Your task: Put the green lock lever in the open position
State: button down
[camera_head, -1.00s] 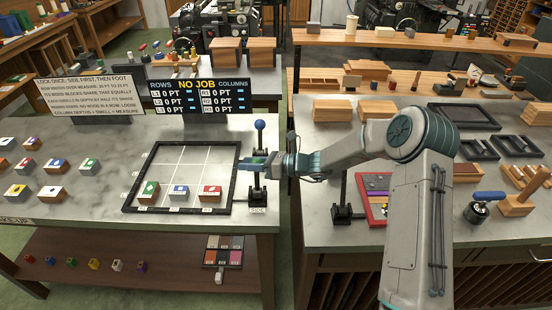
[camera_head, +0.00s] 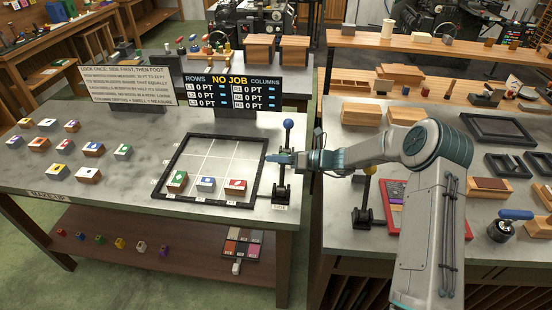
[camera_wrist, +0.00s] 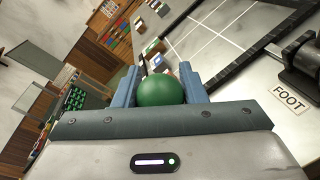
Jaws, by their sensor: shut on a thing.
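The green lock lever shows as a round green knob (camera_wrist: 160,88) in the wrist view, between the two blue fingers of my gripper (camera_wrist: 160,82). My gripper is shut on it. In the head view my gripper (camera_head: 279,158) is beside the right edge of the black frame, near a black upright lever with a blue knob (camera_head: 288,124). The green knob and its lever arm cannot be made out in the head view, so the lever's position cannot be told.
The black square frame (camera_head: 188,149) holds several colour-topped blocks along its front. A FOOT label (camera_wrist: 289,97) lies near a black fitting (camera_wrist: 305,65). A score board (camera_head: 243,92) stands behind the frame.

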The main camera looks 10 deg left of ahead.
jog(key=c, duration=0.9)
grip_release()
jog(key=shift+w+d, duration=0.1)
jog(key=shift+w, duration=0.05)
jog(key=shift+r, duration=0.45)
jog(key=r+b, duration=0.1)
jog(key=d+r+b, duration=0.1)
jog(key=r, duration=0.1)
jog(key=shift+d+r, duration=0.1)
jog(key=shift+r, duration=0.2)
jog(key=s+d+r+b, duration=0.1)
jog(key=d+r+b, duration=0.1)
jog(key=d+r, duration=0.4)
jog(key=d, duration=0.4)
jog(key=shift+s+d+r+b, duration=0.15)
jog(key=shift+d+r+b, duration=0.05)
jog(key=shift+r+b, duration=0.1)
